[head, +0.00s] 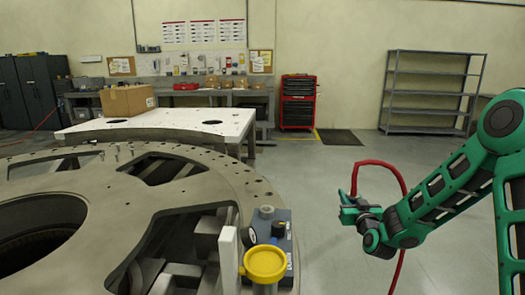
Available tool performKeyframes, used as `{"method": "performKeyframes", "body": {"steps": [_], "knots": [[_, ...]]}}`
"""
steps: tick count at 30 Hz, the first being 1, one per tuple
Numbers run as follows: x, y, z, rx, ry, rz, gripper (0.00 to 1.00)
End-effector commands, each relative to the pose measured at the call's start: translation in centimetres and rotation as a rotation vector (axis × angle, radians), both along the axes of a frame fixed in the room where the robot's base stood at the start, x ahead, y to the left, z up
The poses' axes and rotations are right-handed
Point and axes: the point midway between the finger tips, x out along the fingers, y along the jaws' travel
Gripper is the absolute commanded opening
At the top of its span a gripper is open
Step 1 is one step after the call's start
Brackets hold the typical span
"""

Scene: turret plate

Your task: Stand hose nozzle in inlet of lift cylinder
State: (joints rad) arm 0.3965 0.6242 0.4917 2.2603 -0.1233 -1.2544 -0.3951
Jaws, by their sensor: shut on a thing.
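My gripper (348,207) is at the right of the head view, in the air over the floor. It is shut on the end of a red hose (377,163), which rises from the jaws, loops over and hangs down behind my arm. The nozzle itself is mostly hidden by the fingers. At the front edge of the turret plate (100,170) a yellow round cup-like top (265,261) sits on a pale upright cylinder. This looks like the lift cylinder with its inlet; the opening is not clear. My gripper is well to the right of it and apart from it.
Clear floor lies between the block and my gripper. A white table (170,124) stands behind.

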Motion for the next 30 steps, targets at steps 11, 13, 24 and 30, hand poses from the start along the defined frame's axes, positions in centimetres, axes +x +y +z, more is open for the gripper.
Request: {"method": "performKeyframes", "body": {"steps": [11, 13, 24, 30], "knots": [[0.8, 16.4, 9.3, 0.005, -0.006, 0.3, 0.0], [0.3, 19.4, 11.1, 0.004, -0.007, 0.355, 0.0], [-3.3, 30.0, 18.1, -0.005, -0.003, 0.558, 0.0], [-3.9, 31.2, 18.6, -0.006, 0.001, 0.583, 0.0]]}}
